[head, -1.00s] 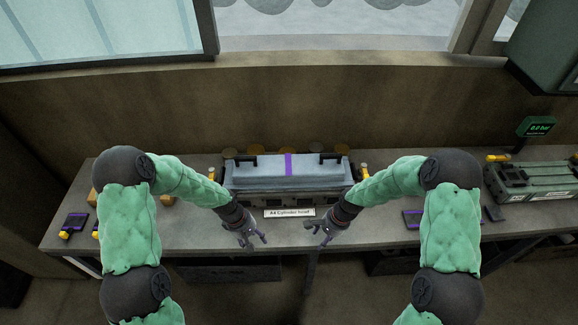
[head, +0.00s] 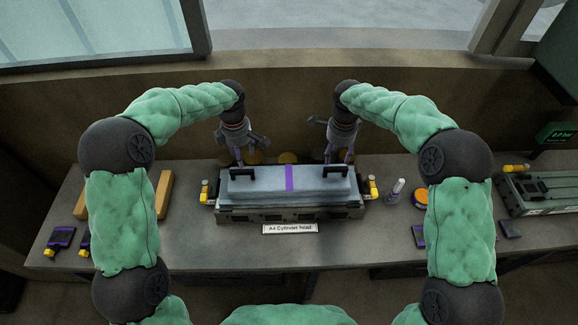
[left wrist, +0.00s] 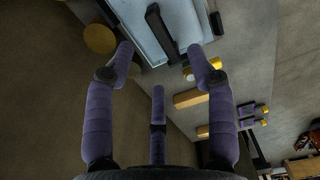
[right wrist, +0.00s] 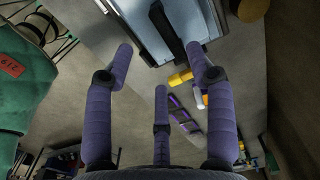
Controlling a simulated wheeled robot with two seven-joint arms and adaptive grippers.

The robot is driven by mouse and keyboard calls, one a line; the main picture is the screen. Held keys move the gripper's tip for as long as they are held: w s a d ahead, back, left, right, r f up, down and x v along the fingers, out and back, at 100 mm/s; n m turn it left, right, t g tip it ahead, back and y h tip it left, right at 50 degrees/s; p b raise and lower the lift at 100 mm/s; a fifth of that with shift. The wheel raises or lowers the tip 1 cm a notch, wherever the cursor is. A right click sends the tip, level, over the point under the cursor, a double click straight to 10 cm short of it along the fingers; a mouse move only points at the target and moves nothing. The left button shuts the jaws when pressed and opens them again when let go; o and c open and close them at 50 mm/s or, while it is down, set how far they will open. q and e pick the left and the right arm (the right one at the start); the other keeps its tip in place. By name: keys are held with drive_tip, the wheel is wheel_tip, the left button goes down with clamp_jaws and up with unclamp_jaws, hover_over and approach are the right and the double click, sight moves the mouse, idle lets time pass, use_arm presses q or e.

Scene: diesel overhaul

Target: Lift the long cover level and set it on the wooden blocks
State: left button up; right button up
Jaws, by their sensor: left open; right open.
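The long cover (head: 262,184) is light blue-grey with a purple stripe across its middle. It sits level on the cylinder head (head: 290,214) on the bench, with a black handle near each end. My left gripper (head: 238,158) is open just above the left handle (head: 242,172). In the left wrist view, that handle (left wrist: 162,32) lies between the open fingers, apart from them. My right gripper (head: 338,158) is open above the right handle (head: 336,171); the right wrist view shows the handle (right wrist: 168,30) between its fingers. Two wooden blocks (head: 164,194) lie left of the head, partly behind my left arm.
A label plate (head: 290,229) stands in front of the head. Yellow-capped parts (head: 372,187) flank it. A small bottle (head: 397,190) and an orange-topped round item (head: 420,198) stand to the right. A green unit (head: 540,190) is at the far right.

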sight(245, 171)
use_arm(q)
drive_tip(key=shift+w+r, duration=0.35)
use_arm(e)
drive_tip(key=shift+w+r, duration=0.35)
use_arm(q)
drive_tip(key=shift+s, duration=0.15)
use_arm(e)
drive_tip(key=shift+s, duration=0.15)
use_arm(q)
drive_tip(key=shift+s, duration=0.1)
use_arm(e)
drive_tip(key=shift+s, duration=0.1)
use_arm(q)
wheel_tip(245, 171, down, 11)
drive_tip(key=shift+r, duration=0.1)
use_arm(e)
wheel_tip(245, 171, down, 11)
drive_tip(key=shift+r, duration=0.1)
use_arm(q)
clamp_jaws()
use_arm(e)
clamp_jaws()
use_arm(q)
drive_tip(key=shift+r, duration=0.1)
use_arm(e)
drive_tip(key=shift+r, duration=0.1)
